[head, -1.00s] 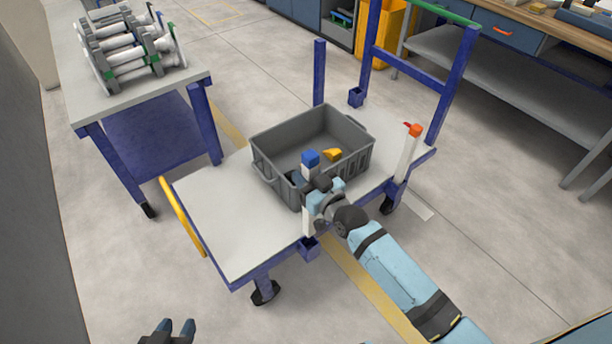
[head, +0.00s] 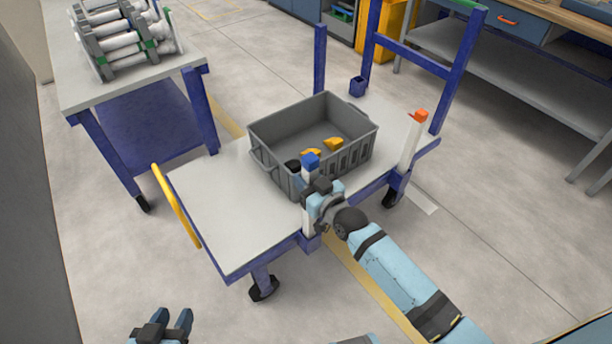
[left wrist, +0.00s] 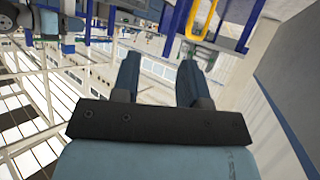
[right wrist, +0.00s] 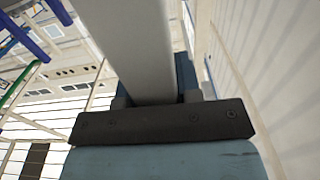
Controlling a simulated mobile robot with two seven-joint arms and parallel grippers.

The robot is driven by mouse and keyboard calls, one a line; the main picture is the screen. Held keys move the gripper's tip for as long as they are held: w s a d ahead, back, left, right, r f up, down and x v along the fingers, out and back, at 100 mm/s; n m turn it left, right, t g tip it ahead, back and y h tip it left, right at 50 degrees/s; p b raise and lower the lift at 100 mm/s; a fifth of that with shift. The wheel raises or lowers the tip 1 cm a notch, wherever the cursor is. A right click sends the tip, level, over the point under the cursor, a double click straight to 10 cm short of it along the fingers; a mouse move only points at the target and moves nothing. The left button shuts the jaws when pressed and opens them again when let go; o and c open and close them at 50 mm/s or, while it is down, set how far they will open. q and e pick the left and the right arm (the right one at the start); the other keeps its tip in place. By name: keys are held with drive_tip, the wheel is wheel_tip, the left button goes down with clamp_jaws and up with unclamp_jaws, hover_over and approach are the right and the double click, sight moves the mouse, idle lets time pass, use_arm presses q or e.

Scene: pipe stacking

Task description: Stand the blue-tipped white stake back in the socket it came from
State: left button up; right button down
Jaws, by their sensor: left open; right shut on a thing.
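The white stake (head: 308,222) with a blue tip (head: 310,162) stands roughly upright at the near long edge of the cart. My right gripper (head: 314,198) is shut around its middle; the right wrist view shows the stake's white shaft (right wrist: 135,50) between the fingers. The stake's lower end is at a blue socket (head: 310,243) on the cart's near edge. I cannot tell how deep it sits in it. My left gripper (head: 168,322) is open and empty, low in front of the cart; its spread fingers also show in the left wrist view (left wrist: 158,78).
A grey crate (head: 348,150) with yellow and black items stands on the cart (head: 215,205), just behind the stake. An orange-tipped white stake (head: 412,142) stands to the right. Another blue socket (head: 357,86) is empty at the back. A table with a pipe rack (head: 125,50) is at left.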

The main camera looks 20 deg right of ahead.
use_arm(q)
drive_tip(key=shift+w+d+r+t+h+b, duration=0.25)
drive_tip(key=shift+w+d+r+t+b, duration=0.2)
drive_tip(key=shift+r, duration=0.35)
drive_tip(key=shift+w+d+r+t+h+b, duration=0.3)
drive_tip(key=shift+d+r+t+b, duration=0.15)
drive_tip(key=shift+r, duration=0.4)
drive_tip(key=shift+w+d+r+t+h+b, duration=0.25)
drive_tip(key=shift+w+d+r+t+b, duration=0.25)
drive_tip(key=shift+r, duration=0.3)
use_arm(e)
drive_tip(key=shift+f, duration=2.75)
use_arm(q)
drive_tip(key=shift+s+a+f, duration=0.1)
drive_tip(key=shift+s+a, duration=0.05)
drive_tip(key=shift+a, duration=0.05)
use_arm(e)
drive_tip(key=c, duration=0.7)
unclamp_jaws()
drive_tip(key=shift+c, duration=0.2)
use_arm(q)
drive_tip(key=shift+s+a+f, duration=0.1)
drive_tip(key=shift+s+f, duration=0.05)
drive_tip(key=shift+f, duration=0.05)
